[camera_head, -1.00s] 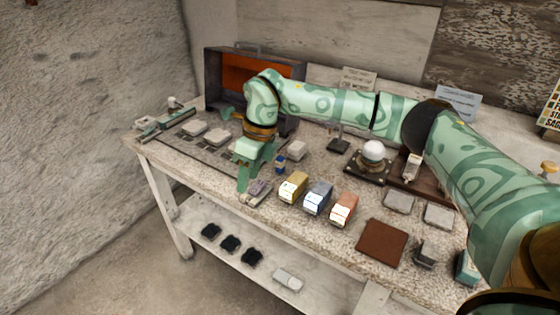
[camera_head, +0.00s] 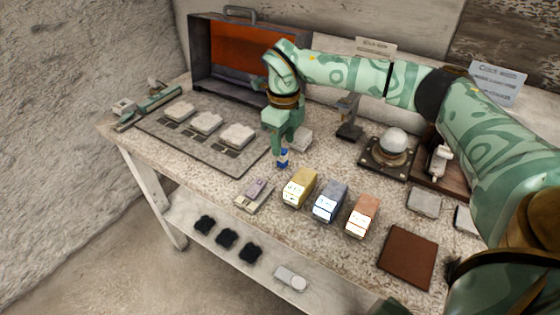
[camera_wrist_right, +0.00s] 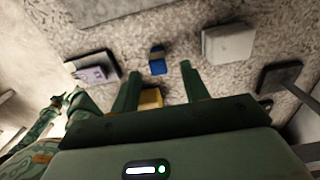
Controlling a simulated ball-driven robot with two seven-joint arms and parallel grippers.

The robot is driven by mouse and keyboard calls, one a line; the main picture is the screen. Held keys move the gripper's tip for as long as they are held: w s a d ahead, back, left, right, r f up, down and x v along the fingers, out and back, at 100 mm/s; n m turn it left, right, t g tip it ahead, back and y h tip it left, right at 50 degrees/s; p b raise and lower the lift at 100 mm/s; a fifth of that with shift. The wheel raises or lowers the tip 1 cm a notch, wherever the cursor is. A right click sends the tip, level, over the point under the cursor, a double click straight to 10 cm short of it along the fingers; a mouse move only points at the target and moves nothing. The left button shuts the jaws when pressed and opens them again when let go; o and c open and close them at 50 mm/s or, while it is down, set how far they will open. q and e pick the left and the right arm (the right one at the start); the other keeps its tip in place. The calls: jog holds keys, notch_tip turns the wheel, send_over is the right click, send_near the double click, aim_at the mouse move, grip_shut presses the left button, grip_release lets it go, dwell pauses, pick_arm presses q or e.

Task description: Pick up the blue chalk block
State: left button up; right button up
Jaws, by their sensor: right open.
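The small blue chalk block (camera_head: 283,158) stands on the speckled worktop, between the pale slab and the row of coloured boxes. It also shows in the right wrist view (camera_wrist_right: 157,66), with a paler part at its far end. My right gripper (camera_head: 284,145) points down just above and behind it in the head view, partly overlapping it. In the right wrist view its two fingers (camera_wrist_right: 162,84) are apart, with nothing held between them, and the block lies beyond the tips. My left gripper is not in view.
Yellow (camera_head: 300,187), blue (camera_head: 330,201) and orange (camera_head: 363,215) boxes stand in front of the gripper. A lavender-topped block (camera_head: 255,194) lies to their left. A mat (camera_head: 160,129) with several white pieces lies left.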

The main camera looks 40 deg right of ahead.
aim_at(283, 150)
jog(key=shift+d+f, duration=0.1)
jog(key=shift+f, duration=0.4)
jog(key=f+b, duration=0.1)
jog(key=f, duration=0.1)
jog(key=f+b, duration=0.1)
jog(key=f, duration=0.2)
jog(key=shift+a+b, duration=0.2)
jog(key=shift+b, duration=0.15)
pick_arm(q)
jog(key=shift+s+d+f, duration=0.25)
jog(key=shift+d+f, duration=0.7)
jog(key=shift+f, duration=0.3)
pick_arm(e)
jog(key=shift+r, duration=0.2)
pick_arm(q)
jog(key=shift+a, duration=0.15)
pick_arm(e)
grip_shut()
